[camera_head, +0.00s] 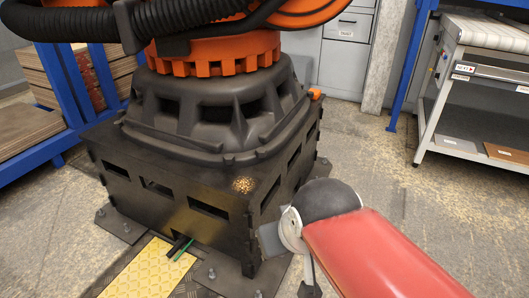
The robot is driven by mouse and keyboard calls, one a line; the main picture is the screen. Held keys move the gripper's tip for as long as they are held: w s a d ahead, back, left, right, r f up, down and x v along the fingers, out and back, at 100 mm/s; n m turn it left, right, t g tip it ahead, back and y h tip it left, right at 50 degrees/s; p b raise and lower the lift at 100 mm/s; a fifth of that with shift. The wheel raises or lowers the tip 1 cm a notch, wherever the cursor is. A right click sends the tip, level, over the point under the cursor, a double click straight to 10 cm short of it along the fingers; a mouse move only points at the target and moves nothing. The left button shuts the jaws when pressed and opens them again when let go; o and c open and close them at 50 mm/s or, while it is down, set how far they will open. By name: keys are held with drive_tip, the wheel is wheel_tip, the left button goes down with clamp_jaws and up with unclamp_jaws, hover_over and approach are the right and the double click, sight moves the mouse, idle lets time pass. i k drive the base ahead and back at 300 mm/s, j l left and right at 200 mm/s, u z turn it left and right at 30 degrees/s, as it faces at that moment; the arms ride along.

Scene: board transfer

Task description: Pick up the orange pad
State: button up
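A flat orange-brown pad (508,153) lies on the lower shelf of the rack at the right edge, cut off by the frame. A small bright orange piece (315,94) sits at the right rim of the large robot's black pedestal; I cannot tell which of the two is the orange pad. My gripper (289,266) is at the lower middle, in front of the pedestal's near right corner. Its two fingers appear spread apart, with nothing visible between them. It is well away from both orange things.
The black pedestal (188,185) with an orange robot arm fills the left and middle. The shelf rack (424,150) at right has a grey sheet (455,144) beside the orange-brown pad. Grey cabinets (343,62) stand behind. A yellow plate (150,275) lies front left.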

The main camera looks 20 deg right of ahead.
sight(316, 94)
drive_tip(key=i+l+u, duration=0.1)
drive_tip(key=i+l, duration=0.2)
drive_tip(key=l, duration=0.35)
drive_tip(key=i+l+u, duration=0.15)
drive_tip(key=i+l, duration=0.15)
drive_tip(key=l, duration=0.35)
drive_tip(key=i+l+u, duration=0.1)
drive_tip(key=i+l, duration=0.15)
drive_tip(key=l, duration=0.4)
drive_tip(key=i+l+u, duration=0.15)
drive_tip(key=l, duration=0.55)
drive_tip(key=i+l+u, duration=0.1)
drive_tip(key=i+l, duration=0.15)
drive_tip(key=l, duration=0.45)
drive_tip(key=i+l+u, duration=0.1)
drive_tip(key=l, duration=0.65)
drive_tip(key=i+l+u, duration=0.15)
drive_tip(key=l, duration=0.6)
drive_tip(key=i+l+u, duration=0.1)
drive_tip(key=l, duration=0.65)
